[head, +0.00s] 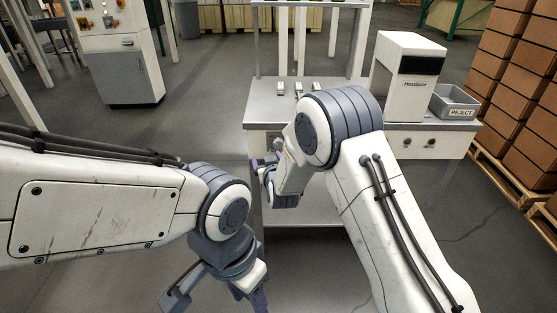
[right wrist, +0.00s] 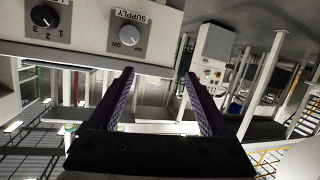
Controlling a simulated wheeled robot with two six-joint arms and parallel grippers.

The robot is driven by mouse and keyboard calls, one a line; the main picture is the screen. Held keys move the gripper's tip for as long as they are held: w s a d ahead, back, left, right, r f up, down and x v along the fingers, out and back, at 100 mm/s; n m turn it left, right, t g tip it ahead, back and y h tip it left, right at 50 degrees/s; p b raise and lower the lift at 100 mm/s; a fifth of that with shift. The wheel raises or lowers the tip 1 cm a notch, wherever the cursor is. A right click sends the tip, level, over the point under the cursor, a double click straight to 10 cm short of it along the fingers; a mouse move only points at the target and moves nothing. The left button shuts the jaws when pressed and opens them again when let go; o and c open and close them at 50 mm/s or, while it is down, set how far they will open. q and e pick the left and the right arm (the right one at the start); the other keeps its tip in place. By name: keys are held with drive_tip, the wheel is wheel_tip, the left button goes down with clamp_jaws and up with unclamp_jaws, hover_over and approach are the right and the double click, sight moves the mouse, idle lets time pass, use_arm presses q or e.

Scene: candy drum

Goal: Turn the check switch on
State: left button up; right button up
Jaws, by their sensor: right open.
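In the head view two small dark knobs sit on the white bench front at the right, the left knob (head: 406,142) and the right knob (head: 430,142). Their labels are too small to read, so I cannot tell which is the check switch. My right gripper (head: 262,169) is at the left end of the bench front, partly hidden by its arm. In the right wrist view the open right gripper (right wrist: 158,76) is empty. A grey knob labelled SUPPLY (right wrist: 131,37) shows upside down, apart from the fingers. My left gripper (head: 213,301) is open, low in the head view.
A numbered black knob (right wrist: 45,16) is beside the supply knob. The white Headstar machine (head: 409,80) and a grey REJECT bin (head: 456,101) stand on the bench (head: 262,99). Stacked cartons (head: 515,60) are at the right. A control cabinet (head: 124,60) stands at the far left.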

sight(279, 145)
drive_tip(key=w+d+f+t+h+b, duration=0.1)
drive_tip(key=w+d+f+t+b, duration=0.1)
drive_tip(key=w+d+f+t, duration=0.3)
use_arm(q)
wheel_tip(279, 145, down, 4)
drive_tip(key=shift+r, duration=0.15)
use_arm(e)
drive_tip(key=shift+m+g+h, duration=0.3)
drive_tip(key=shift+g+h, duration=0.1)
drive_tip(key=shift+g, duration=0.2)
drive_tip(key=w, duration=0.3)
drive_tip(key=w+a, duration=0.1)
drive_tip(key=w, duration=0.4)
drive_tip(key=shift+w+a+f, duration=0.15)
drive_tip(key=shift+w+f, duration=0.2)
drive_tip(key=shift+w, duration=0.05)
use_arm(q)
drive_tip(key=shift+b, duration=0.3)
use_arm(e)
clamp_jaws()
